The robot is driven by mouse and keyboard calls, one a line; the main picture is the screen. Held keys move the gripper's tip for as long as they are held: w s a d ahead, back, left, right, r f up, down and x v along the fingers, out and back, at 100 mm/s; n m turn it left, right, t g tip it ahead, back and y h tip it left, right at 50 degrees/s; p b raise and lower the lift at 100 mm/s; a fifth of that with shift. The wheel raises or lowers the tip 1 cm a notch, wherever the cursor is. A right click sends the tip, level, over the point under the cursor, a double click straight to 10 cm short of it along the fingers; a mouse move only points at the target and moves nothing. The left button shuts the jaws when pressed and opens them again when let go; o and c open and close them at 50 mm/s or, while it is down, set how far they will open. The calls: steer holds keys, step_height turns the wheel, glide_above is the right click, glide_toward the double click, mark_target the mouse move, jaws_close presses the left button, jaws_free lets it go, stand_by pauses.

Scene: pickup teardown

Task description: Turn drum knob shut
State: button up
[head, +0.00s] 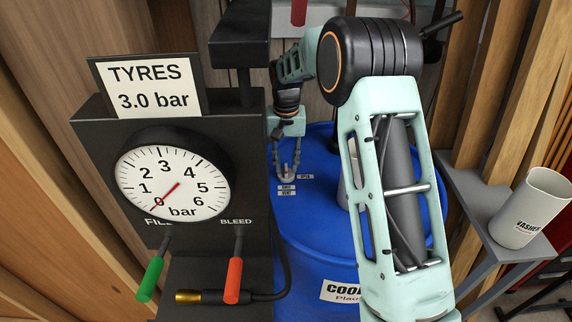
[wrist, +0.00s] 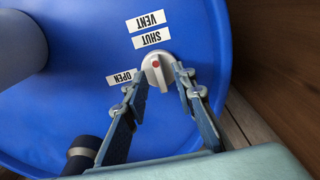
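The drum knob (wrist: 158,78) is a pale grey turning knob with a red dot on the blue drum's top (wrist: 90,100). In the wrist view its dot is on the side toward the SHUT label (wrist: 151,38). The OPEN label (wrist: 122,77) is to its left. My gripper (wrist: 160,74) has one finger on either side of the knob, with the fingers apart; I cannot tell whether they touch it. In the head view my gripper (head: 289,174) points down at the drum top, and its fingers largely hide the knob.
A black tyre-inflator stand with a gauge (head: 172,184), a green handle (head: 150,279) and an orange handle (head: 234,280) stands left of the drum. A white cup (head: 532,208) sits on the grey shelf (head: 475,197) at right. Wooden slats (head: 510,80) are close behind.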

mark_target(286, 168)
step_height(286, 168, up, 11)
stand_by(0.3)
steer(key=shift+r, duration=0.1)
